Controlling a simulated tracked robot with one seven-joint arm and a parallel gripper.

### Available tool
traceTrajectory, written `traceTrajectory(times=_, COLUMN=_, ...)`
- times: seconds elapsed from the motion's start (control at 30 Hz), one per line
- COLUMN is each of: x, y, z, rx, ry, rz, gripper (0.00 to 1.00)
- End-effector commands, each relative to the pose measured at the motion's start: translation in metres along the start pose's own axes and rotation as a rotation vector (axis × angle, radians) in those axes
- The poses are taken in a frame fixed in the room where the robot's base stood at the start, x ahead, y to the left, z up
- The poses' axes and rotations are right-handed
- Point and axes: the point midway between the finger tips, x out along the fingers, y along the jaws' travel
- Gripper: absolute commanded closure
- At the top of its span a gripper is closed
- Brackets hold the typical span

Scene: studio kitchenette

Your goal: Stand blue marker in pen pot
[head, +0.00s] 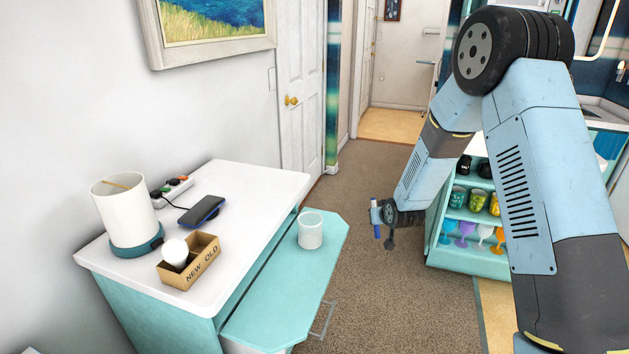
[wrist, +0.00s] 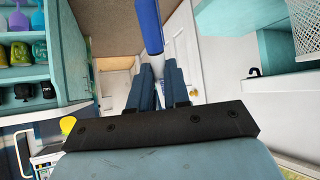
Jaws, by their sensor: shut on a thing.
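The blue marker (head: 377,231) is held in my gripper (head: 376,213), close to upright in the head view. In the wrist view the marker's blue part (wrist: 148,25) extends beyond the two fingers (wrist: 158,78), which are shut on its paler section. A whitish, see-through cup (head: 311,231), which looks like the pen pot, stands upright on the teal pull-out shelf (head: 277,300). My gripper is to the right of the cup, apart from it, over the carpet side of the shelf. The cup's inside is hard to make out.
On the white desktop (head: 245,185) are a lamp (head: 125,210), a box marked NEW OLD (head: 193,272) with a bulb, a phone (head: 201,210) and a power strip (head: 172,187). Shelves with cups and goblets (head: 466,230) stand at right. Carpet lies between.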

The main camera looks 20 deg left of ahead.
Motion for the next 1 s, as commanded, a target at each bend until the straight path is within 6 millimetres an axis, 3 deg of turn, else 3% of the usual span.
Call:
traceTrajectory(times=0.17, x=-0.011, y=-0.065, z=-0.043, rx=-0.052, ry=0.249, rz=-0.084, gripper=1.00)
traceTrajectory(times=0.3, x=-0.031, y=-0.120, z=-0.076, rx=-0.080, ry=0.434, rz=-0.161, gripper=1.00)
traceTrajectory(times=0.5, x=-0.064, y=-0.178, z=-0.107, rx=-0.098, ry=0.599, rz=-0.248, gripper=1.00)
traceTrajectory(times=0.7, x=-0.084, y=-0.205, z=-0.120, rx=-0.103, ry=0.664, rz=-0.290, gripper=1.00)
traceTrajectory(times=1.0, x=-0.080, y=-0.208, z=-0.114, rx=-0.104, ry=0.671, rz=-0.296, gripper=1.00)
